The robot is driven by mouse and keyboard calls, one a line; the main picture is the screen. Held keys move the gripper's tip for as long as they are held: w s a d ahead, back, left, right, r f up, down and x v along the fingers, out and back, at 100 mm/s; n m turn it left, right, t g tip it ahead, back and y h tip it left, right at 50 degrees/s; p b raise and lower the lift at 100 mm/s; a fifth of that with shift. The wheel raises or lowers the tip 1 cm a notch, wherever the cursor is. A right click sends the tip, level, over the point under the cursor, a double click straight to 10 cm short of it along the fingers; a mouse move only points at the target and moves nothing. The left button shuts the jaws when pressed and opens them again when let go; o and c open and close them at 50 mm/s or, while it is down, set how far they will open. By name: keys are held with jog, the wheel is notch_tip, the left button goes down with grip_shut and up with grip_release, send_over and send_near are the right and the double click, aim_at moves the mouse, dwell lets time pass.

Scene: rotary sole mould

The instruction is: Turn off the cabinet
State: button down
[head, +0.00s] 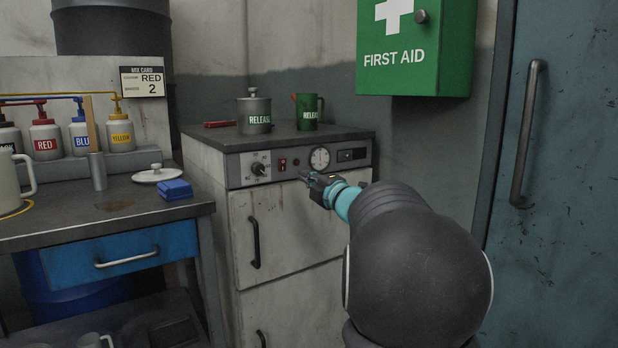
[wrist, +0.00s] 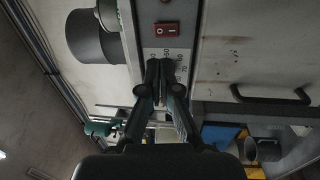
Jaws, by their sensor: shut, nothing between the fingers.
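The cabinet (head: 300,230) is a worn, pale unit with a grey control strip along its top front. On the strip are a black dial knob (head: 258,169), a red rocker switch (head: 283,163), a small red lamp (head: 296,161) and a round gauge (head: 320,158). The red switch also shows in the wrist view (wrist: 166,29), marked O and I; I cannot tell which side is pressed. My gripper (head: 304,177) is shut and empty in front of the strip, below and right of the switch in the head view. In the wrist view its fingers (wrist: 166,64) cover part of the numbered scale and hide the knob.
A grey pot (head: 255,112) and a green mug (head: 308,110) stand on the cabinet top. A bench with a blue drawer (head: 120,258) and paint bottles is at the left. A green first aid box (head: 415,62) hangs above right, beside a blue door (head: 570,190).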

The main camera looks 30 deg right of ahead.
aim_at(282, 161)
jog(key=w, duration=0.3)
jog(key=w+p, duration=0.1)
jog(key=w, duration=0.2)
jog(key=w+r, duration=0.1)
jog(key=w, duration=0.3)
jog(key=shift+w+r+p, duration=0.1)
jog(key=shift+p, duration=0.25)
jog(key=shift+w+r, duration=0.1)
jog(key=shift+w, duration=0.1)
jog(key=shift+s, duration=0.15)
jog(key=shift+s, duration=0.35)
jog(key=s+r+b, duration=0.1)
jog(key=s+b, duration=0.1)
jog(key=s, duration=1.1)
jog(key=shift+r, duration=0.35)
